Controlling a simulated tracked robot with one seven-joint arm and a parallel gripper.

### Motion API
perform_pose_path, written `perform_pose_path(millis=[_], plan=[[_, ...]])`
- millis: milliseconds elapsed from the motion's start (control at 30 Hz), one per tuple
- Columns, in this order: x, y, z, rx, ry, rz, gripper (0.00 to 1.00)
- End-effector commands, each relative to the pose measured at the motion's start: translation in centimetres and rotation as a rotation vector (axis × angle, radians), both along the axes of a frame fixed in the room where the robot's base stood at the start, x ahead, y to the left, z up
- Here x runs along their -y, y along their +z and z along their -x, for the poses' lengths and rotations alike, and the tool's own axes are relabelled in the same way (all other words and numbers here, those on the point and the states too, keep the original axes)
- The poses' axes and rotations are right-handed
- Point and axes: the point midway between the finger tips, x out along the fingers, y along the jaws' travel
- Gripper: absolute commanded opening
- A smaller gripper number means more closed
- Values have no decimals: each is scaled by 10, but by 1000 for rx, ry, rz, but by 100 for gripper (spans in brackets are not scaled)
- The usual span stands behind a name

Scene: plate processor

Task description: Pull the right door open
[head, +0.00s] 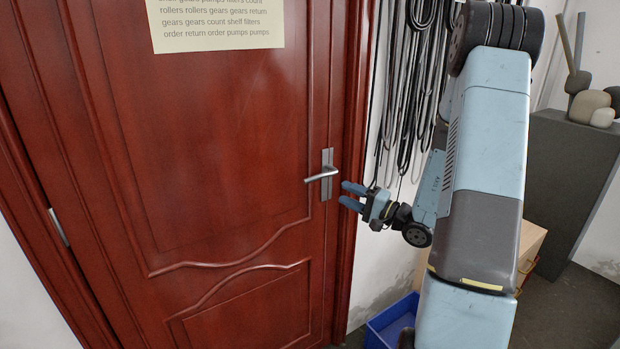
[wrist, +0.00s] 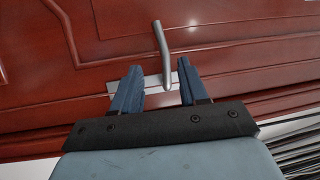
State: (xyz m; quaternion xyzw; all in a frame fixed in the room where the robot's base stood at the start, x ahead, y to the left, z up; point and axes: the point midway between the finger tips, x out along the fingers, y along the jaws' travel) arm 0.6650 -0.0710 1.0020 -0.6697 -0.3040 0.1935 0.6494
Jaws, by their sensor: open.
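A red-brown panelled door (head: 220,140) fills the left of the head view and looks closed in its frame. Its silver lever handle (head: 322,175) sits on a metal plate near the door's right edge, the lever pointing left. My gripper (head: 347,196) is open and empty, just right of the handle and slightly lower, its blue fingers pointing left at the door. In the wrist view the handle (wrist: 162,52) lies ahead of the gap between my fingers (wrist: 157,83). Whether they touch the plate I cannot tell.
Dark cables (head: 412,80) hang on the wall right of the door. A blue bin (head: 385,325) and a wooden cabinet (head: 530,240) stand below my arm. A grey stand (head: 570,170) is at the right. A paper notice (head: 215,25) is on the door.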

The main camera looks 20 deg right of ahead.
Motion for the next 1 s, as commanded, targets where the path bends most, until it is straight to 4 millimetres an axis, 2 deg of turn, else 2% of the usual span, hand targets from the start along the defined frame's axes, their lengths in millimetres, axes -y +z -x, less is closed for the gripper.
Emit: perform_pose_path(millis=[100,233,700,1000], plan=[[1,-1,-5,5,-16,-3,43],[-8,1,-15,6,-14,-2,43],[-62,12,-75,4,-11,-3,43],[-84,17,-101,4,-12,-3,43]])
